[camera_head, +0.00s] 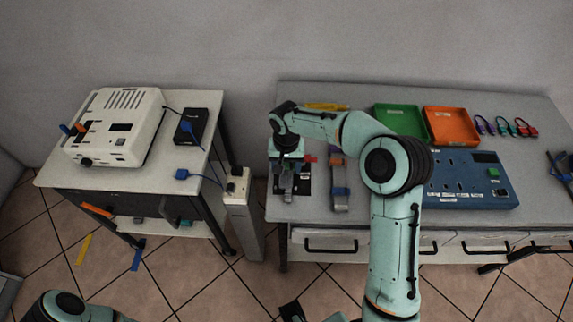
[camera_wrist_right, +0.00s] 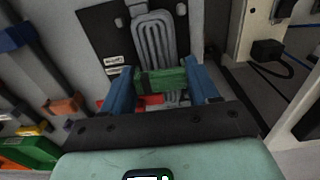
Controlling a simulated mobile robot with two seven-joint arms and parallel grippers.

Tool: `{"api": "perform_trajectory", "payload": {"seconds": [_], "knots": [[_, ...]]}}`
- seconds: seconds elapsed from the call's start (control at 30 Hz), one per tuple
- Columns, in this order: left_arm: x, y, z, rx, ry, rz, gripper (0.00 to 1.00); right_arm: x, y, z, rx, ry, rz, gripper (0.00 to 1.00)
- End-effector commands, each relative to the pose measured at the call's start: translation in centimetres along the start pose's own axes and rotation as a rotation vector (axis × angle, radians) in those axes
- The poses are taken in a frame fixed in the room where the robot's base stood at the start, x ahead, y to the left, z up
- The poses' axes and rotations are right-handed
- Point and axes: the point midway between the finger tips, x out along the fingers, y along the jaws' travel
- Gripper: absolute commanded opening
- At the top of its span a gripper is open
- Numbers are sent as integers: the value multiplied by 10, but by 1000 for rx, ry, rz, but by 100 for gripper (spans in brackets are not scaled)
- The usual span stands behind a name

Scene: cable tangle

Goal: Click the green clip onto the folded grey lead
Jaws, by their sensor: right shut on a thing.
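The green clip (camera_wrist_right: 160,80) is between the blue fingers of my right gripper (camera_wrist_right: 162,86), which is shut on it. The folded grey lead (camera_wrist_right: 155,40) lies in several parallel loops on a black plate (camera_wrist_right: 103,30). In the right wrist view the clip lies across the lower part of the lead; I cannot tell whether it touches or grips it. In the head view my right gripper (camera_head: 288,158) is over the black plate (camera_head: 305,183) at the left end of the right table and hides most of the lead.
Green (camera_head: 402,108) and orange (camera_head: 473,112) trays and a blue panel (camera_head: 470,195) lie further right. A white post (camera_head: 240,215) and a cart with a white device (camera_head: 115,128) stand left.

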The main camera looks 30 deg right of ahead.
Motion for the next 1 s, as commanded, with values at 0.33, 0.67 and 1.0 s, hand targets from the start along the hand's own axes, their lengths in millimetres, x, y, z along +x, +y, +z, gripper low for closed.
{"api": "perform_trajectory", "payload": {"seconds": [0.33,0.67,1.0], "knots": [[4,-1,0,-1,-1,0,76,5,0,0,0,0,0,38],[7,-3,1,-1,-2,-1,76,10,0,0,0,0,0,38],[6,-3,1,-1,-2,-1,76,11,0,0,0,-1,0,90]]}}
